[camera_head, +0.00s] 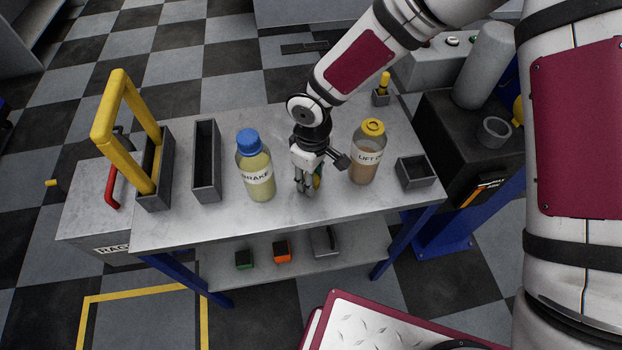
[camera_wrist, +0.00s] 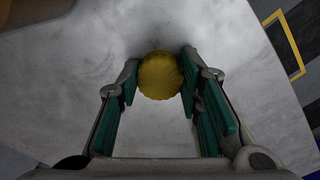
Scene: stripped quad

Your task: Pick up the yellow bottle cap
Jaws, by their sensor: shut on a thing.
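The yellow bottle cap (camera_wrist: 160,76) is round with a ridged edge and sits between the green pads of my gripper (camera_wrist: 158,80) in the wrist view. Both fingers press on its sides. I cannot tell whether the cap touches the tabletop.
A blue-capped bottle marked BRAKE (camera_head: 256,170) stands left of my gripper, and a bottle with a yellow top (camera_head: 368,153) stands close on the right. Grey bins (camera_head: 207,160) (camera_head: 415,171) and a yellow handle (camera_head: 103,115) stand on the grey table (camera_head: 310,215).

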